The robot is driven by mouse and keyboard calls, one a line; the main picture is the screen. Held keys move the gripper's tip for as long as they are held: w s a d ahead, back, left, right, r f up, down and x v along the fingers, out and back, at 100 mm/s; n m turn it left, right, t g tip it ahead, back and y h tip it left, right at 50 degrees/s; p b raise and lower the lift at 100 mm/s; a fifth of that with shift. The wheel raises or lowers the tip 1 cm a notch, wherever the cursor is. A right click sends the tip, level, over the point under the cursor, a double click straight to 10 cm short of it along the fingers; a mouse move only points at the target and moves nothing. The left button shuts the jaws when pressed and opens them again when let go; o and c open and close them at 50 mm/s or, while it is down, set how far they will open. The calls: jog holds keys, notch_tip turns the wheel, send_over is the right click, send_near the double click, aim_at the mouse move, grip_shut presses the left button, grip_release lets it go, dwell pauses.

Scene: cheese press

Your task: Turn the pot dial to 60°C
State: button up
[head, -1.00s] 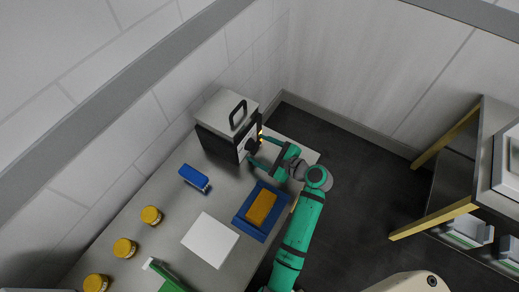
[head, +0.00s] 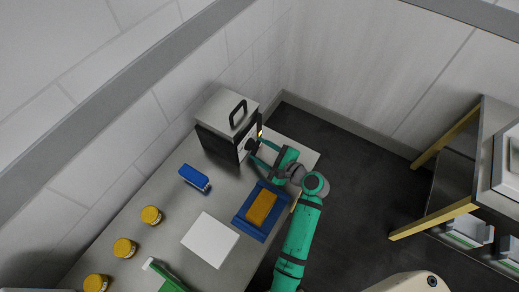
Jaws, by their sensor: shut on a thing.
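The pot (head: 221,118) is a box with a light lid, a black handle on top and dark sides, standing at the far end of the steel table. Its dial (head: 252,145) is a small dark knob on the side that faces my arm. My gripper (head: 258,149) reaches the dial from the right, with its green fingers shut on it. The dial's markings and its pointer are too small to read. The fingers partly hide the dial.
A blue tray (head: 240,226) with an orange block (head: 262,208) lies below my gripper. A blue brush (head: 195,178), a white sheet (head: 210,240) and several yellow-lidded jars (head: 151,215) are on the table (head: 170,255). A wall stands close behind the pot.

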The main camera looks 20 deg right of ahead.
jog(key=n+t, duration=0.1)
jog(key=n, duration=0.1)
jog(key=n+t+h, duration=0.1)
jog(key=n, duration=0.1)
jog(key=shift+s+a+f+n, duration=0.1)
jog(key=shift+f+n, duration=0.05)
jog(key=shift+n, duration=0.15)
dwell(0.5)
jog(key=o, duration=1)
jog(key=shift+o, duration=0.2)
jog(key=v, duration=1.1)
jog(key=shift+f, duration=0.2)
jog(key=shift+a, duration=0.1)
